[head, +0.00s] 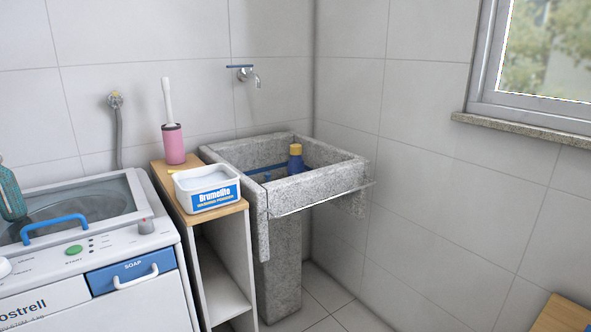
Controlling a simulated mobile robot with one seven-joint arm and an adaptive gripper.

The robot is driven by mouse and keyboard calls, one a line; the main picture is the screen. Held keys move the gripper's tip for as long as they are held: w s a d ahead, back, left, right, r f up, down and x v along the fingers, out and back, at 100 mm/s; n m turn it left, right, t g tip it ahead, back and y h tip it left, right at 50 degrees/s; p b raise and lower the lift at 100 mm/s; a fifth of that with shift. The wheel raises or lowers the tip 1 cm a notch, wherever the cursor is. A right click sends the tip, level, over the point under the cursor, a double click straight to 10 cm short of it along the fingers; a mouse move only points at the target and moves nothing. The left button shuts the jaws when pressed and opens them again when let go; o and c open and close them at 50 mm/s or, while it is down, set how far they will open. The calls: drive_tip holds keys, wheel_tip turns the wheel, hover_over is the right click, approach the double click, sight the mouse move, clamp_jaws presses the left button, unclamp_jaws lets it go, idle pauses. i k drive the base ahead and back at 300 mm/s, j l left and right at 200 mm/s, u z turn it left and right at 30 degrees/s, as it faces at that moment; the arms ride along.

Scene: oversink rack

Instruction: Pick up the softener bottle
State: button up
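A blue bottle with a yellow cap (295,159) stands upright inside the grey stone sink (283,194). Its lower part is hidden behind the sink's front wall. A teal bottle (12,195) is cut off at the left edge, by the washing machine. No label can be read on either bottle, so I cannot tell for certain which is the softener bottle; none of my gripper is in view.
A narrow wooden-topped shelf (172,187) holds a white Drumolito tub (207,188) and a pink brush holder (174,145) left of the sink. The washing machine (95,290) is at the left. A tap (250,76) is on the wall above the sink. Floor shows at front right.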

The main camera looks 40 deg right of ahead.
sight(296, 165)
drive_tip(key=i+l+z, duration=0.35)
drive_tip(key=l, duration=0.3)
drive_tip(key=i+l+z, duration=0.3)
drive_tip(key=i+l, duration=0.2)
drive_tip(key=i+j, duration=0.7)
drive_tip(key=i, duration=0.2)
